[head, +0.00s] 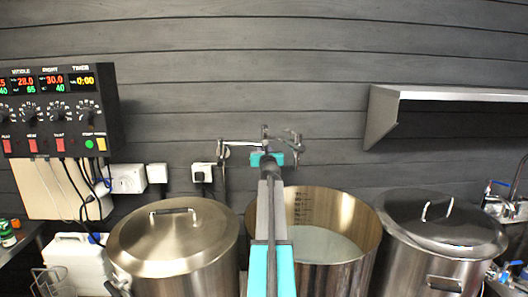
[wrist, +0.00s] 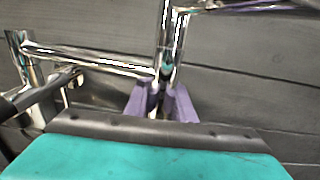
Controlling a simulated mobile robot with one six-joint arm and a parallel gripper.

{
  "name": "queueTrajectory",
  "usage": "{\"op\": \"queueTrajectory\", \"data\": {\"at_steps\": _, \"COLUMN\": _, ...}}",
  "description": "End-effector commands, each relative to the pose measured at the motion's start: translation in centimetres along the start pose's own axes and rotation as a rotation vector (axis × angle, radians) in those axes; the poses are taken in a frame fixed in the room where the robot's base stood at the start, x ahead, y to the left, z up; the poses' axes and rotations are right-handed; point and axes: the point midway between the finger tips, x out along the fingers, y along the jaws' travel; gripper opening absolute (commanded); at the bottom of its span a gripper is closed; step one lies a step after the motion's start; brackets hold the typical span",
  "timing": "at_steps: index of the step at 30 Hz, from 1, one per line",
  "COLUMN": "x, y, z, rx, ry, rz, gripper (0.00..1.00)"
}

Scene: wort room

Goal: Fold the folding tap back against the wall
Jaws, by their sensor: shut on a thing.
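The folding tap (head: 242,143) is a jointed chrome pipe mounted on the dark wall, behind the gap between the left and middle pots. Its arm runs right from the wall joint to an elbow, with a curved end (head: 298,137) farther right. In the wrist view a horizontal chrome pipe (wrist: 95,60) meets an upright chrome tube (wrist: 175,45). My gripper (wrist: 160,103) has its two purple fingers shut on that upright tube, one on each side. In the head view my gripper (head: 268,158) is at the elbow and partly hides it.
An open steel pot (head: 372,232) with pale liquid stands right of my arm. Lidded pots stand at left (head: 175,232) and right (head: 440,222). A wall shelf (head: 455,95) juts out at upper right. A control box (head: 60,110) hangs at left above sockets and cables.

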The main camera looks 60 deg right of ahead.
Motion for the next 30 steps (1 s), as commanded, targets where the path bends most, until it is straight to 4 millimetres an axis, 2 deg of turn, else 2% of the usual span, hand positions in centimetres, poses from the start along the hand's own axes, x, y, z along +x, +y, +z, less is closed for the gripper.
{"op": "queueTrajectory", "data": {"at_steps": 12, "x": 1.1, "y": -0.3, "z": -0.4, "rx": 0.002, "ry": 0.001, "rz": 0.035, "gripper": 0.00}}
{"op": "queueTrajectory", "data": {"at_steps": 23, "x": 1.8, "y": -0.2, "z": -0.1, "rx": 0.000, "ry": -0.002, "rz": 0.069, "gripper": 0.00}}
{"op": "queueTrajectory", "data": {"at_steps": 30, "x": 3.0, "y": 0.1, "z": 0.4, "rx": 0.000, "ry": -0.003, "rz": 0.084, "gripper": 0.00}}
